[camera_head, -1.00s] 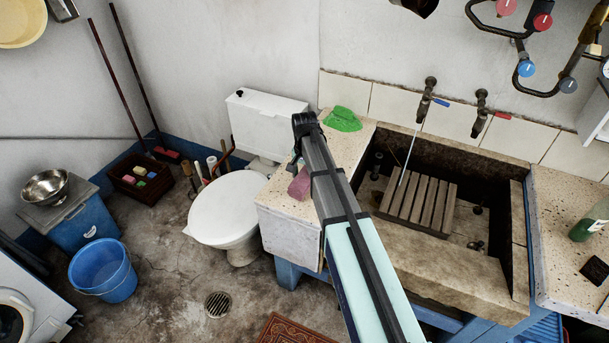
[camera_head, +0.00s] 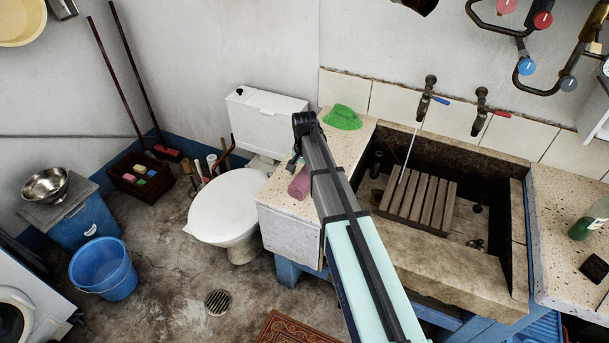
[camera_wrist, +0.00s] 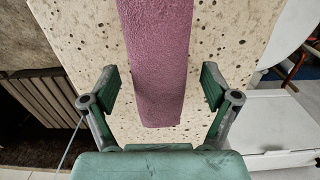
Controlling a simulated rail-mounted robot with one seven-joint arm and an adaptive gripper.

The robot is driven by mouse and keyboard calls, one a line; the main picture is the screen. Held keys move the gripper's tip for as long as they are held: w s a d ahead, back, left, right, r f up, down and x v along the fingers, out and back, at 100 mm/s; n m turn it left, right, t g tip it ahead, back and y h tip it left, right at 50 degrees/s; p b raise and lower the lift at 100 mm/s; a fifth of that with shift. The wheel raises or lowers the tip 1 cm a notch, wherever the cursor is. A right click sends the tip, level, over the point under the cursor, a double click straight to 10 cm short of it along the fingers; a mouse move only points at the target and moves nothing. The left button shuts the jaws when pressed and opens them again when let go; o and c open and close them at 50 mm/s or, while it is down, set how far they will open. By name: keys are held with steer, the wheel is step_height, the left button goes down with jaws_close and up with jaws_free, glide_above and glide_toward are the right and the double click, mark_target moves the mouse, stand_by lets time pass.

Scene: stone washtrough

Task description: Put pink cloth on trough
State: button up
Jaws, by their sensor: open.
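The pink cloth (camera_wrist: 158,60) lies as a folded strip on the speckled stone ledge left of the trough. In the head view the pink cloth (camera_head: 299,184) shows at the ledge's front left, partly hidden by my arm. The stone trough (camera_head: 440,262) has a dark basin with a wooden slatted rack (camera_head: 420,200) in it. My gripper (camera_wrist: 158,88) is open, with one finger on each side of the cloth strip, and does not grip it. In the head view my gripper (camera_head: 296,158) is mostly hidden behind my arm.
A green cloth (camera_head: 342,118) lies at the back of the same ledge (camera_head: 345,148). Two taps rise behind the trough. A green bottle (camera_head: 588,222) and a dark sponge (camera_head: 594,268) are on the right ledge. A white toilet (camera_head: 228,207) stands left of the ledge.

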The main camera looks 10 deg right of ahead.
mark_target(305, 174)
step_height(305, 174, up, 12)
steer(key=b, duration=0.3)
steer(key=shift+s+f, duration=0.1)
steer(key=shift+f, duration=0.05)
stand_by(0.4)
